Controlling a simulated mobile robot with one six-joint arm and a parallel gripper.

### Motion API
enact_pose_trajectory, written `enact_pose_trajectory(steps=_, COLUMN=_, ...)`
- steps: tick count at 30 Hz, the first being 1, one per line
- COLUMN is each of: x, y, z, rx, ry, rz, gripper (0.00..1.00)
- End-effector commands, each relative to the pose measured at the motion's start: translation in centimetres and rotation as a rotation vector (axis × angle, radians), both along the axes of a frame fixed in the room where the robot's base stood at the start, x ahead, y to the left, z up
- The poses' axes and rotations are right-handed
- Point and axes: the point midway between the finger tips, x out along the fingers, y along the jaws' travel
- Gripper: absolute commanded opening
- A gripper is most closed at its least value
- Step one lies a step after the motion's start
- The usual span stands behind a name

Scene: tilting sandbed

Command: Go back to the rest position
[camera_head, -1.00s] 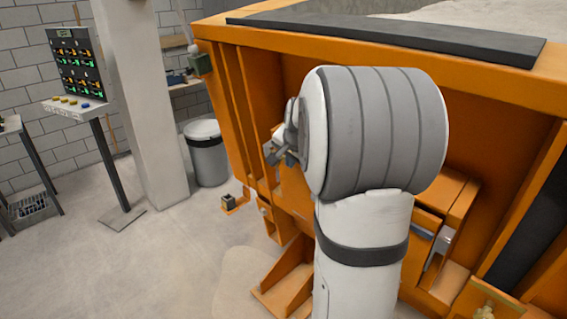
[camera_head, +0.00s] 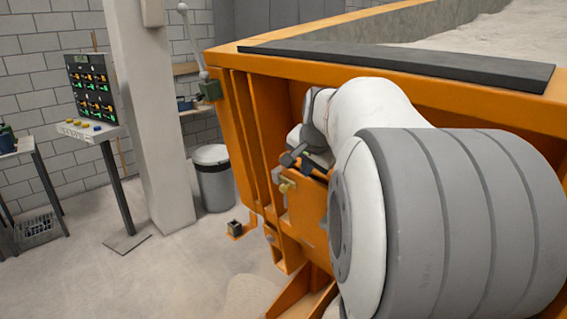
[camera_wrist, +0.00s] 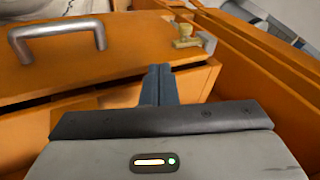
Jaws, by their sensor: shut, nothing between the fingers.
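My gripper (camera_head: 291,159) is at the orange side of the sandbed (camera_head: 240,140), left of my white and grey arm, which covers much of the right half of the head view. In the wrist view my gripper (camera_wrist: 159,82) has its dark fingers together with nothing between them. Beyond them is an orange panel (camera_wrist: 125,60) with a grey bar handle (camera_wrist: 58,32). A brass knob (camera_wrist: 187,37) sits to the right of that panel. The knob also shows in the head view (camera_head: 287,186), just below my gripper. I cannot tell whether the fingers touch anything.
A control panel on a stand (camera_head: 92,90) is farther left. The floor at lower left is mostly clear.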

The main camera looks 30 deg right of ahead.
Motion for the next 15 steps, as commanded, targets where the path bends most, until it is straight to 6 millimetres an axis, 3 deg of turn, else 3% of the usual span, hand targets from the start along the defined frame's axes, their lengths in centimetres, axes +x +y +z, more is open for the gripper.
enact_pose_trajectory(steps=5, x=-0.1, y=0.2, z=-0.1, rx=-0.002, ry=0.002, rz=0.006, gripper=0.0)
enact_pose_trajectory(steps=8, x=-1.0, y=2.1, z=-0.6, rx=-0.017, ry=0.025, rz=0.065, gripper=0.0)
enact_pose_trajectory(steps=11, x=-3.5, y=6.1, z=-2.2, rx=-0.056, ry=0.08, rz=0.209, gripper=0.0)
enact_pose_trajectory(steps=15, x=-9.3, y=12.8, z=-5.7, rx=-0.137, ry=0.182, rz=0.501, gripper=0.0)
